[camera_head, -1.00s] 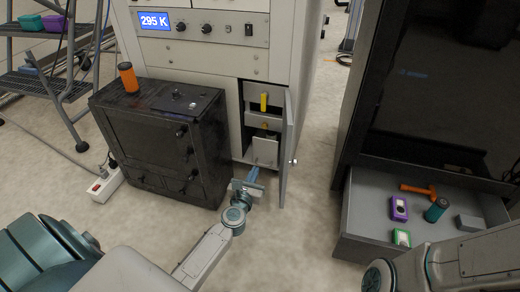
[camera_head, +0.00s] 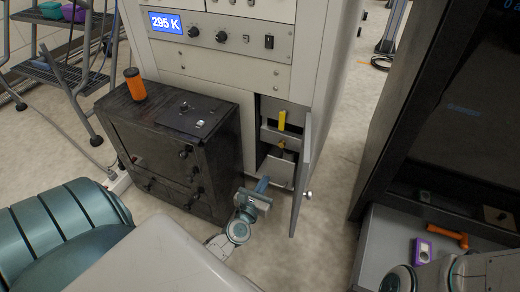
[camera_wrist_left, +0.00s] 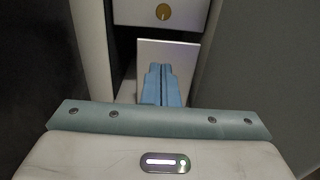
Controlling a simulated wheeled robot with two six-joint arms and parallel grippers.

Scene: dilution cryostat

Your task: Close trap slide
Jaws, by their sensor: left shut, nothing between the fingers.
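The white cabinet's narrow bay stands open. Low in it is a pale upright panel (camera_head: 277,169), which looks like the front of the trap slide; it also fills the middle of the left wrist view (camera_wrist_left: 182,54). Above it is a panel with a brass knob (camera_wrist_left: 163,12), and higher up a yellow handle (camera_head: 282,121). My left gripper (camera_head: 263,183) is at the bay's mouth. Its blue fingers (camera_wrist_left: 162,70) are shut and empty, in front of the pale panel; I cannot tell if they touch it. My right gripper is not in view.
The open cabinet door (camera_head: 301,178) stands just right of my left gripper. An open drawer (camera_head: 385,245) is at the right. Bare floor lies between.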

